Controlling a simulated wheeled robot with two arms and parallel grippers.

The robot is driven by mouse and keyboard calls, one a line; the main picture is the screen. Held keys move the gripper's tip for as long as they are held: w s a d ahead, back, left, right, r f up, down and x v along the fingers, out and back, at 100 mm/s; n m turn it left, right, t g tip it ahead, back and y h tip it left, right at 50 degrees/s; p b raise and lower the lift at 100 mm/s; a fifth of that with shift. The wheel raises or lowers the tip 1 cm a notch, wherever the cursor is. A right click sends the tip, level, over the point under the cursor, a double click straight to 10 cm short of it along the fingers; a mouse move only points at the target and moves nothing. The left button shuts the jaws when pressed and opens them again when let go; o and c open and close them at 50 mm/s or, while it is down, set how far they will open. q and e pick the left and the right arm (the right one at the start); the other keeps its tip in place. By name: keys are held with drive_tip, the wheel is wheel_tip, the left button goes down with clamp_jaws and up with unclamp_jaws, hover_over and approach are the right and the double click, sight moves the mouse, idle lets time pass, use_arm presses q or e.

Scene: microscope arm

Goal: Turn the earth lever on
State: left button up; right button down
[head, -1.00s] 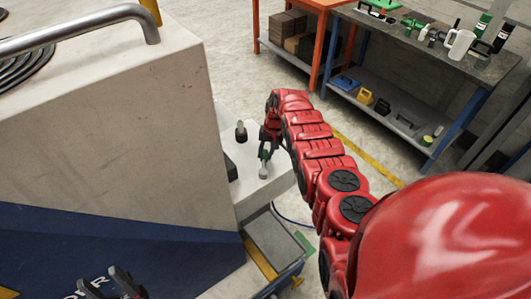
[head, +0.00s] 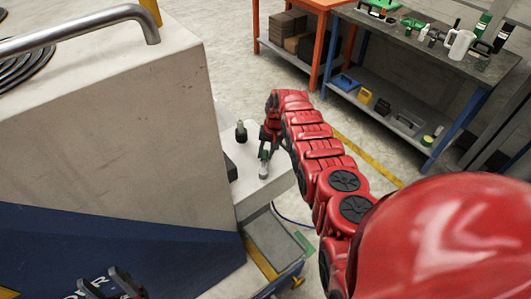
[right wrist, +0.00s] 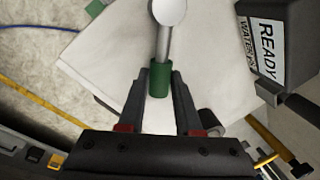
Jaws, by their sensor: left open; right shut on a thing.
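A lever with a green collar and a pale rounded end (right wrist: 166,45), which I take for the earth lever, stands out over a white block. It also shows in the head view (head: 264,171). My right gripper (right wrist: 160,85) is shut on it at the green collar. In the head view my right gripper (head: 266,148) is at the block, partly hidden behind its own arm. My left gripper (head: 112,284) is open and empty at the bottom left, in front of the big machine. The lever's base is hidden.
A second dark-topped lever (head: 241,132) stands behind on the white block (head: 250,185). The big white and blue machine (head: 110,120) fills the left. A dark box reading READY (right wrist: 285,45) is close at right in the wrist view. A workbench (head: 430,50) stands at the back right.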

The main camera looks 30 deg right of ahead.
drive_tip(key=shift+s+d+r+p, duration=0.1)
drive_tip(key=shift+r+p, duration=0.1)
drive_tip(key=shift+p, duration=0.35)
drive_tip(key=m+p, duration=0.1)
drive_tip(key=p, duration=0.1)
drive_tip(key=s+d+m+p, duration=0.1)
drive_tip(key=m+p, duration=0.1)
drive_tip(key=s+m+p, duration=0.1)
drive_tip(key=p, duration=0.1)
drive_tip(key=shift+d+r+m+t+h+p, duration=0.15)
drive_tip(key=shift+d+m+t+h+p, duration=0.15)
drive_tip(key=shift+d+m+p, duration=0.1)
drive_tip(key=shift+s+d+m+p, duration=0.3)
drive_tip(key=shift+s+m, duration=0.2)
drive_tip(key=shift+m, duration=0.3)
drive_tip(key=shift+s+d+f+m, duration=0.1)
drive_tip(key=shift+s+f+m, duration=0.35)
drive_tip(key=shift+m, duration=0.35)
drive_tip(key=shift+s+d+r+m+h+b, duration=0.15)
drive_tip(key=shift+s+m+h+b, duration=0.2)
drive_tip(key=shift+s+m, duration=0.5)
drive_tip(key=shift+m, duration=0.25)
drive_tip(key=c, duration=0.6)
unclamp_jaws()
